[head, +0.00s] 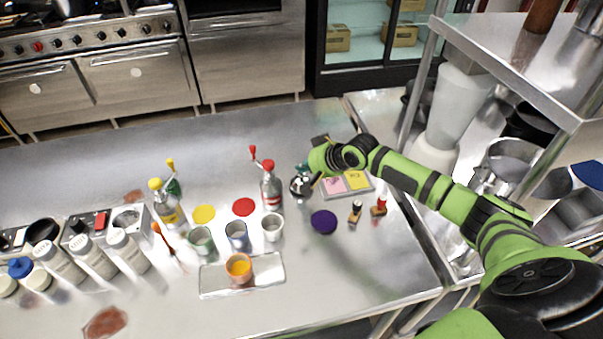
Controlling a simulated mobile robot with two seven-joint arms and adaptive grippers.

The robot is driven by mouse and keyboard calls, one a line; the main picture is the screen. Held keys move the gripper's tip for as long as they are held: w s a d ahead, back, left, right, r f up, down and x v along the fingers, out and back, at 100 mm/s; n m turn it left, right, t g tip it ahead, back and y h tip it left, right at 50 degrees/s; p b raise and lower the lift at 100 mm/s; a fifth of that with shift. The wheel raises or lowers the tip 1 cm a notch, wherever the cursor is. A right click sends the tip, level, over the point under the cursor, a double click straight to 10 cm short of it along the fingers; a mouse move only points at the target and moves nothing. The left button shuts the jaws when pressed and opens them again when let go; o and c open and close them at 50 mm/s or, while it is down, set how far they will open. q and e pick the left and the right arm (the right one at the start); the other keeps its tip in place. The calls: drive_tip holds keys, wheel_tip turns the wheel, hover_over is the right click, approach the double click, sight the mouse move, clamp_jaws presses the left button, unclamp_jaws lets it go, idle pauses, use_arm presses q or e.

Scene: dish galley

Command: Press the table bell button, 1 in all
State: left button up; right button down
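A small dark and silver domed object that looks like the table bell (300,188) stands on the steel counter, right of the red-topped bottle. My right arm reaches in from the right, and its gripper (314,178) is at the bell's upper right side. The gripper is small and partly hidden by my wrist, so I cannot tell whether its fingers are open or shut, or whether they touch the bell. The bell's button is not clear to see. My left gripper is not in view.
A tray with pink and yellow notes (349,184) lies under my wrist. Two stamps (379,207) and a purple disc (323,221) lie nearer. Left are bottles (270,190), several cups (237,236) and a metal tray (270,277). The counter's front right is clear.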

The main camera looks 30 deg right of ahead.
sight(304, 174)
drive_tip(key=shift+f, duration=0.45)
idle(0.5)
drive_tip(key=shift+r+p, duration=0.9)
drive_tip(key=shift+r, duration=0.05)
wheel_tip(304, 174, up, 5)
drive_tip(key=p, duration=0.5)
idle(0.6)
